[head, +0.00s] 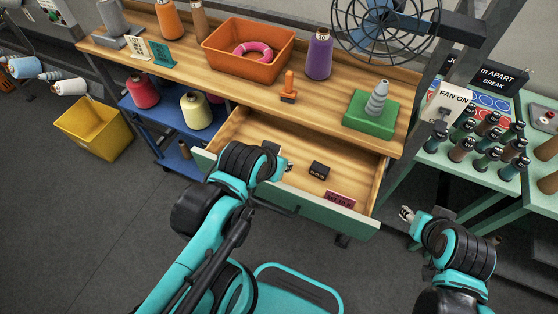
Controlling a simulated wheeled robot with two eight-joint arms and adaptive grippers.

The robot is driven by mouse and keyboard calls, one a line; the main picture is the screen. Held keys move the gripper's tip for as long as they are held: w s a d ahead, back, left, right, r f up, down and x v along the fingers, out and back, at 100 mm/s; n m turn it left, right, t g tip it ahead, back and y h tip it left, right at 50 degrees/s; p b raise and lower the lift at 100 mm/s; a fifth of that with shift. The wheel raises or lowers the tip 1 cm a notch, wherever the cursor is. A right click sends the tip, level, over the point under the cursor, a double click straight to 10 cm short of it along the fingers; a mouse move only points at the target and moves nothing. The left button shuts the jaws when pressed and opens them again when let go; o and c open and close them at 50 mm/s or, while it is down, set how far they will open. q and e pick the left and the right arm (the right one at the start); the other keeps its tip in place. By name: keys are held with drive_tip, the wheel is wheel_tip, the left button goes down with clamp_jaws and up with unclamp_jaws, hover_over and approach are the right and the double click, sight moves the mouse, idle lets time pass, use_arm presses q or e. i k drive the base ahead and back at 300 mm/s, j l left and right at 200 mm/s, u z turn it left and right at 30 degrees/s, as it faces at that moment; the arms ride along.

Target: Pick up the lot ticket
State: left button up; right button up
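Three small cards could be the lot ticket, and their print is too small to read surely. A pink card (341,199) lies in the open wooden drawer (255,125), near its front right corner. A teal card (162,53) and a cream card (135,49) stand on the bench top at the left. My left gripper (286,164) is over the drawer, left of the pink card and apart from it, mostly hidden by its own wrist. My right gripper (405,213) is right of the drawer, outside it. Finger opening is unclear on both.
A black block (319,170) lies in the drawer. The bench top (222,82) holds an orange bin (248,67), an orange-handled stamp (289,88), a purple cone (319,55) and a green block (370,116). A caged fan (385,25) and a green spool rack (470,165) stand right.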

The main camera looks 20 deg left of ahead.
sight(137, 45)
drive_tip(key=u, duration=1.8)
drive_tip(key=i+j+z, duration=0.1)
drive_tip(key=z, duration=0.3)
drive_tip(key=i+j+z, duration=0.1)
drive_tip(key=z, duration=0.3)
drive_tip(key=i+j+z, duration=0.1)
drive_tip(key=z, duration=0.3)
drive_tip(key=i+j+z, duration=0.2)
drive_tip(key=j, duration=0.3)
drive_tip(key=i+j+z, duration=0.15)
drive_tip(key=j, duration=0.35)
drive_tip(key=j+z, duration=0.2)
drive_tip(key=j, duration=0.35)
drive_tip(key=j+z, duration=0.15)
drive_tip(key=j, duration=0.4)
drive_tip(key=i, duration=0.05)
